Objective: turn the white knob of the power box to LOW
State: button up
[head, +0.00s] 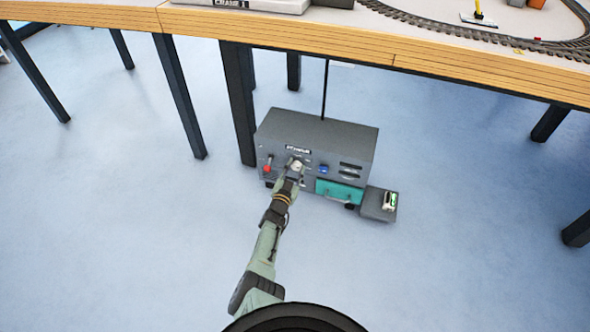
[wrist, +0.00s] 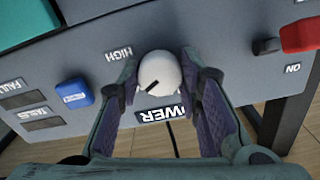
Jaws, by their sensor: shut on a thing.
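The grey power box (head: 330,132) stands on the floor under the table. Its white knob (wrist: 160,72) is round, with a short dark mark pointing to the lower left in the wrist view. My gripper (wrist: 160,85) has its two fingers on either side of the knob and is shut on it. In the head view my gripper (head: 295,172) reaches the box's front face. The HIGH label (wrist: 118,54) shows upside down left of the knob, and the partly covered POWER label (wrist: 162,114) is below it. No LOW label can be read.
A red handle (wrist: 302,35) by an ON label and a blue button (wrist: 75,93) flank the knob. A teal panel (head: 338,190) is on the box front. A small grey block (head: 372,207) stands right of the box. Table legs (head: 238,110) stand behind; the front floor is clear.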

jog(key=shift+n, duration=0.3)
jog(key=n, duration=1.1)
jog(key=shift+n, duration=0.3)
dwell(0.3)
jog(key=o, duration=1.1)
jog(key=shift+o, duration=0.2)
notch_tip(320, 180, up, 10)
